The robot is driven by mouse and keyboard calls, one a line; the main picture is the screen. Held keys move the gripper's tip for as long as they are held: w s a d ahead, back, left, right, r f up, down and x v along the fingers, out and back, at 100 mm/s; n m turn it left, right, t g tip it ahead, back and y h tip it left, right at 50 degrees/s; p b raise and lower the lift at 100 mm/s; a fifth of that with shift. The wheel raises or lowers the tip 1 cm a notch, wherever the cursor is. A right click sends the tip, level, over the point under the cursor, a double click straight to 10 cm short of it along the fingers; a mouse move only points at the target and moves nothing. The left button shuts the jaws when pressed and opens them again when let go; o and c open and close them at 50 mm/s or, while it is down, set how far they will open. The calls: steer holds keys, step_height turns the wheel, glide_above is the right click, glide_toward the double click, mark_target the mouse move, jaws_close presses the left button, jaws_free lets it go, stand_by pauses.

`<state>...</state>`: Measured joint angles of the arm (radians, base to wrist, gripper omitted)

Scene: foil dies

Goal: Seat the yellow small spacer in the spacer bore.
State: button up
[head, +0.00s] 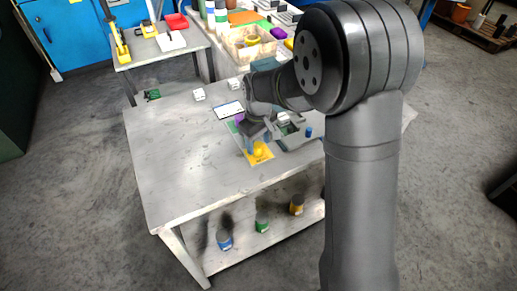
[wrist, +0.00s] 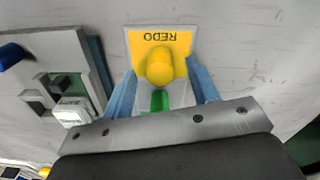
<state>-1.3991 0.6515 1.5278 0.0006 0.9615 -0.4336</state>
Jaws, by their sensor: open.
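The yellow small spacer (wrist: 160,66) is a short rounded yellow piece standing on a yellow patch (wrist: 141,38) marked REDO in the wrist view. It also shows in the head view (head: 259,150) at the front end of a coloured strip. My gripper (wrist: 162,72) is open, with one blue finger on each side of the spacer. I cannot tell whether the fingers touch it. A grey fixture (wrist: 62,42) with dark and pale blocks lies to the left in the wrist view. The spacer bore cannot be made out in either view.
A blue cylinder (head: 308,132) stands by the fixture. A green piece or patch (wrist: 160,100) shows between my fingers. A white card (head: 228,110) and small white blocks (head: 199,94) lie toward the back. The left of the table (head: 170,150) is clear.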

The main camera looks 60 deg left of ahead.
jaws_close()
steer(key=shift+r, duration=0.1)
